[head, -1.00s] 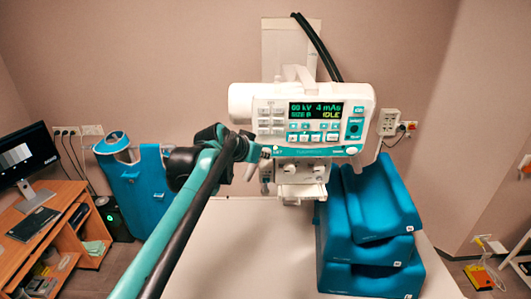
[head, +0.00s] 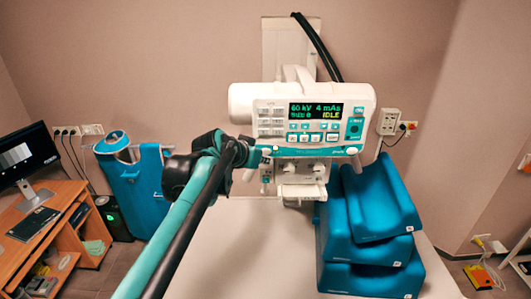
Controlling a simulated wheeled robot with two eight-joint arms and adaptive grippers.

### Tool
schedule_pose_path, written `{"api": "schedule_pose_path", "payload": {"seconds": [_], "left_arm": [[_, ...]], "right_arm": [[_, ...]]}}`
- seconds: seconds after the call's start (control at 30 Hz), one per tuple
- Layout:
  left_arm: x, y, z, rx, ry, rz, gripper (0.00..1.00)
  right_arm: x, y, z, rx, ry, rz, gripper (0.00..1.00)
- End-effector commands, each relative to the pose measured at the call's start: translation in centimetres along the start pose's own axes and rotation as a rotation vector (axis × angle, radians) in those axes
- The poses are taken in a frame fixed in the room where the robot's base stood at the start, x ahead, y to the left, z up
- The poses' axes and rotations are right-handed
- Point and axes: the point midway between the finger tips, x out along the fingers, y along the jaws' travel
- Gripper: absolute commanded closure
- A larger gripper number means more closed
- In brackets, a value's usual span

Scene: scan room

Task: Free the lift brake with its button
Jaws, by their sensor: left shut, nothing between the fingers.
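The white x-ray tube head (head: 300,100) hangs over the table, with a control panel whose display (head: 316,111) reads 60 kV, 4 mAs and IDLE. A teal strip (head: 310,152) with small round buttons runs along the panel's lower edge. My left gripper (head: 257,157) is shut and empty at the left end of this strip. Its tip is beside or against a small pale button (head: 267,153) there; I cannot tell whether they touch. My wrist and forearm cover the area left of the panel. My right gripper is not in view.
Blue foam wedges (head: 370,262) are stacked on the right of the pale table (head: 235,265). A blue apron (head: 137,190) hangs at the left. A wooden desk (head: 45,225) with a monitor stands at the far left. The table's left half is clear under my arm.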

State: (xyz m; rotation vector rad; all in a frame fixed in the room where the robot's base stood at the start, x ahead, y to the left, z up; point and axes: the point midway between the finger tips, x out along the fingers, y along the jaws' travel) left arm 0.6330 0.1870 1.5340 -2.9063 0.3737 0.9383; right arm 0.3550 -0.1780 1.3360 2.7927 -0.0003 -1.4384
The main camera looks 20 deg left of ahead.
Motion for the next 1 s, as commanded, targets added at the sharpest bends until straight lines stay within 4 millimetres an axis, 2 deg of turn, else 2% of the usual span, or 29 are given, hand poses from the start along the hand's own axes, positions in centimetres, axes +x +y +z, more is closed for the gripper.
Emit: {"api": "schedule_pose_path", "payload": {"seconds": [0.4, 1.0], "left_arm": [[-2.8, 2.0, 2.0, 0.001, 0.000, 0.000, 1.00], [-3.0, 2.2, 2.2, 0.000, 0.000, 0.000, 1.00]], "right_arm": [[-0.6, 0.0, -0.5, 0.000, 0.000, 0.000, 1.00], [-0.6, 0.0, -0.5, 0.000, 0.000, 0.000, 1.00]]}}
